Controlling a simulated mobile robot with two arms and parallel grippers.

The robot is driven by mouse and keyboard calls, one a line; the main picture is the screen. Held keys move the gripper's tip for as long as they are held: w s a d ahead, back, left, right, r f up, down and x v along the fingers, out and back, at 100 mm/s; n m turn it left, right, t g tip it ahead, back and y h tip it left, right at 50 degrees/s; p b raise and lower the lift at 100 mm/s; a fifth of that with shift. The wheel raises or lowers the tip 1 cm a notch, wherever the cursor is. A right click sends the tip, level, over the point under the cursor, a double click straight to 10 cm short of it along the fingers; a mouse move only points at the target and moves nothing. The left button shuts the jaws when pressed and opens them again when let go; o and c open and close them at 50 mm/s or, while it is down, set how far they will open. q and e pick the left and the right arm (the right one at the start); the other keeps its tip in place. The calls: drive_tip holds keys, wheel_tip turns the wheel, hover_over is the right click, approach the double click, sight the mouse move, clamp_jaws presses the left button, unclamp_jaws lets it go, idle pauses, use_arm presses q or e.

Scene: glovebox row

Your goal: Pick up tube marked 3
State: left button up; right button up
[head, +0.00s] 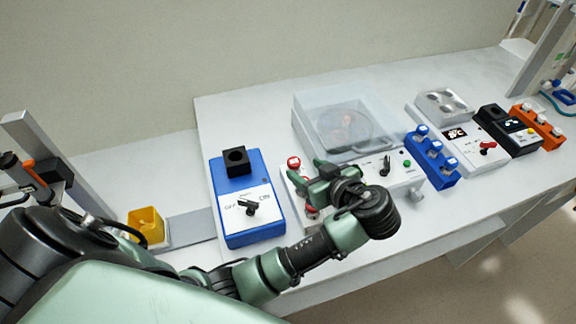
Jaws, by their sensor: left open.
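A rack with red-capped tubes (294,163) stands on the bench, largely hidden by my left gripper (314,182). The gripper is open over it, its fingers pointing left; I cannot tell whether it touches a tube. A blue rack (445,180) holds blue-capped tubes (421,132) to the right. An orange rack (550,138) holds more tubes at the far right. The cap marks are too small to read, so I cannot tell which tube is marked 3. My right gripper is not in view.
A blue device (230,225) with a black block stands left of the gripper. A clear-lidded machine (318,105) with a knob panel stands behind it. A white device (484,157) and a black device (524,143) stand right. A yellow holder (146,224) is at left. The front right bench strip is clear.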

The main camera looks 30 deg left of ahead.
sight(295, 163)
use_arm(q)
drive_tip(key=p+x, duration=0.1)
drive_tip(key=x, duration=0.1)
drive_tip(key=shift+w+a, duration=0.2)
drive_tip(key=shift+a, duration=0.15)
drive_tip(key=p+x, duration=0.1)
drive_tip(key=x, duration=0.2)
drive_tip(key=shift+w+a+f+p, duration=0.2)
drive_tip(key=shift+a+p, duration=0.1)
drive_tip(key=shift+p, duration=0.1)
drive_tip(key=shift+w+a+f, duration=0.1)
drive_tip(key=shift+a+f, duration=0.05)
drive_tip(key=shift+a, duration=0.05)
drive_tip(key=shift+f, duration=0.1)
drive_tip(key=shift+c, duration=0.4)
drive_tip(key=c, duration=1)
clamp_jaws()
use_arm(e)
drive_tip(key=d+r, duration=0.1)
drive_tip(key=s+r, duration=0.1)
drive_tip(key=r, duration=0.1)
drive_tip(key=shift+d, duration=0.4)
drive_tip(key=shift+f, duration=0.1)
